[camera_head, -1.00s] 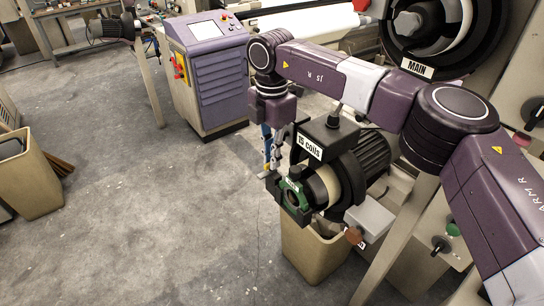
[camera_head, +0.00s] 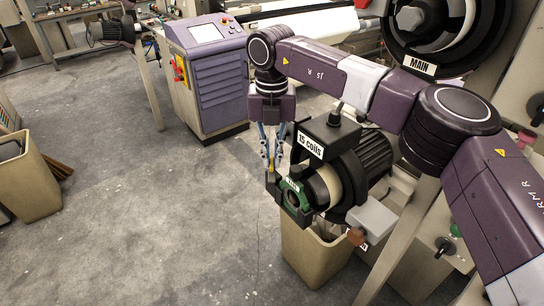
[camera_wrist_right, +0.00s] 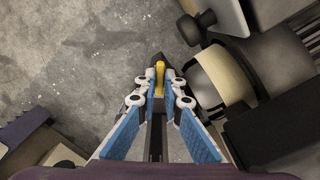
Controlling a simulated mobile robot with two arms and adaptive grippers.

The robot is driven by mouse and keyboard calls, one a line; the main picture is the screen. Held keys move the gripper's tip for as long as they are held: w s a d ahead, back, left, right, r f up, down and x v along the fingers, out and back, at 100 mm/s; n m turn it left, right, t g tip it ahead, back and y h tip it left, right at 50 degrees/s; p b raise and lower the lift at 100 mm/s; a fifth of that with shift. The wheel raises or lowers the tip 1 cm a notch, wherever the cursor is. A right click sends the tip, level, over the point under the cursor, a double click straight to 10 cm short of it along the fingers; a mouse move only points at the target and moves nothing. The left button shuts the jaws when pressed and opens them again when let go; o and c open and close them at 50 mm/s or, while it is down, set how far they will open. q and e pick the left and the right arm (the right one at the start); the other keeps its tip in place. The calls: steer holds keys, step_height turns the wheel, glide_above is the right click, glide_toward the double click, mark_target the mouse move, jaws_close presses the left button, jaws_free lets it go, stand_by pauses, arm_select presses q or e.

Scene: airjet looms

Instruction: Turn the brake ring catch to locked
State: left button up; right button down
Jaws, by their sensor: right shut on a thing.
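The brake ring (camera_head: 293,195) is a green and black ring on the front of the weft feeder (camera_head: 352,165) labelled "15 coils". A small yellow catch (camera_wrist_right: 159,78) shows in the right wrist view, between my right fingertips. My right gripper (camera_head: 271,166) points down at the upper left edge of the brake ring and is shut on this catch. The gripper (camera_wrist_right: 158,92) hides part of the catch and its mount, so I cannot read the catch's exact setting. My left gripper is not in view.
A beige bin (camera_head: 312,257) stands under the feeder, and another bin (camera_head: 30,180) stands at the left. A purple control cabinet (camera_head: 207,80) is behind my gripper. The floor at centre left is clear.

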mark_target(272, 162)
steer(key=n, duration=0.3)
steer(key=shift+r+n, duration=0.15)
steer(key=shift+n, duration=1.95)
steer(key=c, duration=2.1)
jaws_free()
step_height(272, 162, up, 12)
steer(key=shift+f, duration=0.1)
steer(key=shift+s, duration=0.1)
